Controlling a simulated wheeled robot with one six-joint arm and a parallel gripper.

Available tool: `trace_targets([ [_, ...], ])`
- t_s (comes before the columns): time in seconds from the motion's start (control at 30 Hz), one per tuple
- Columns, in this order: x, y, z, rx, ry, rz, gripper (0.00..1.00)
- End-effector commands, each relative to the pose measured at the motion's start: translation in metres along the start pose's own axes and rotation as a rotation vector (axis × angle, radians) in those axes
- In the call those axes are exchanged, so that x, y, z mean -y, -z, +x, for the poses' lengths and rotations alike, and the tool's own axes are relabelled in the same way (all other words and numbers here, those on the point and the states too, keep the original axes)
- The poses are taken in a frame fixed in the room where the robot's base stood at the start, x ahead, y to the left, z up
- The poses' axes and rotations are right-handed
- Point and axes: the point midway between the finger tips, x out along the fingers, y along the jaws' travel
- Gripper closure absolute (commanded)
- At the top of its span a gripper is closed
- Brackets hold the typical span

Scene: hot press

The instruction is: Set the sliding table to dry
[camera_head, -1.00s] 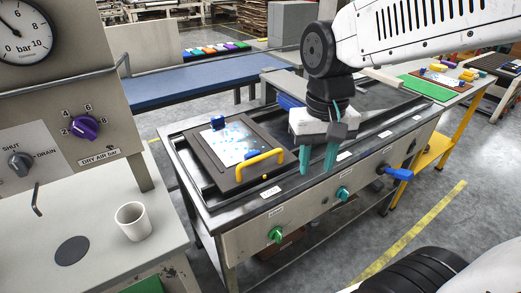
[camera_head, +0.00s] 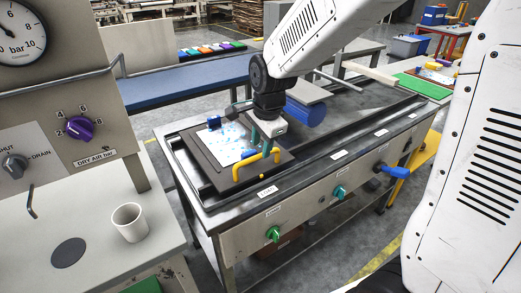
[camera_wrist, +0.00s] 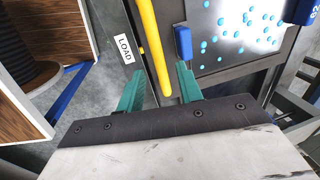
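The sliding table (camera_head: 202,161) is a dark plate on rails at the left end of the long bench. It carries a white sheet (camera_head: 228,142) with light blue spots and has a yellow handle (camera_head: 252,166) at its front edge. In the wrist view the yellow handle (camera_wrist: 150,45) runs between the two teal fingers of my gripper (camera_wrist: 160,77). The fingers are open, with gaps on both sides of the bar. A yellow marker on the plate lines up with the LOAD label (camera_head: 267,191).
More white labels, including one (camera_head: 338,154), line the bench front rail to the right. Green knobs (camera_head: 340,192) and a blue lever (camera_head: 393,171) sit on the front panel. A blue cylinder (camera_head: 303,112) is behind my gripper. A white cup (camera_head: 129,222) stands left.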

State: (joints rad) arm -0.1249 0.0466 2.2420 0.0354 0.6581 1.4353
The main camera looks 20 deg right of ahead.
Motion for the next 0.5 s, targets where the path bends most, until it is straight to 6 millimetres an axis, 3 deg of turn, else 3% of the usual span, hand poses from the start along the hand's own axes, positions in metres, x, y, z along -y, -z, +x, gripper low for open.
trace_targets([
  [0.2, -0.001, 0.0, 0.024, 0.0, -0.002, -0.001, 0.64],
  [0.5, 0.0, 0.0, 0.027, 0.0, 0.0, -0.001, 0.64],
])
